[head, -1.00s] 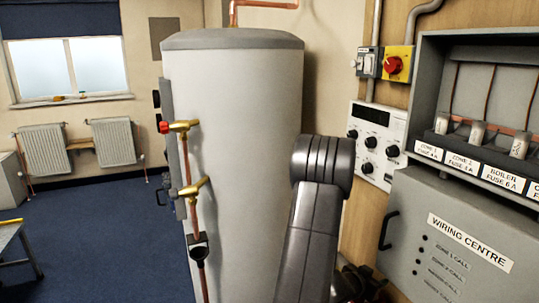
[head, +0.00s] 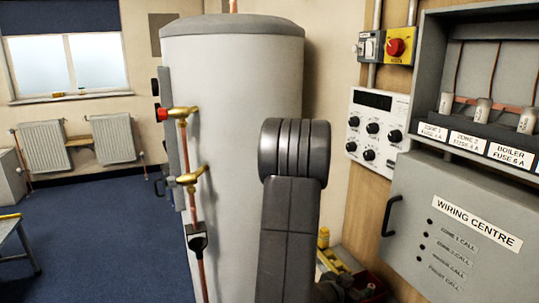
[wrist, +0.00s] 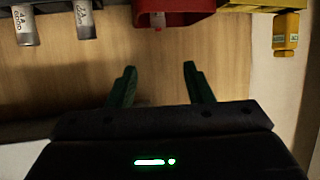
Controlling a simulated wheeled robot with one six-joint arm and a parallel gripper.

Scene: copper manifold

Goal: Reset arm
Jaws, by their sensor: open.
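My gripper (wrist: 160,66) is open and empty in the wrist view. Its two dark green fingers stand apart over a plain wooden surface, touching nothing. In the head view my dark grey arm (head: 292,190) rises in the middle, in front of the big grey cylinder. The gripper itself does not show in the head view.
The wrist view has a red container (wrist: 175,15), grey labelled cylinders (wrist: 84,18) and a yellow tag-like object (wrist: 286,33). The head view has the grey cylinder (head: 225,90) with copper pipes, a control panel (head: 376,130) and the wiring centre box (head: 455,225). Blue floor lies open left.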

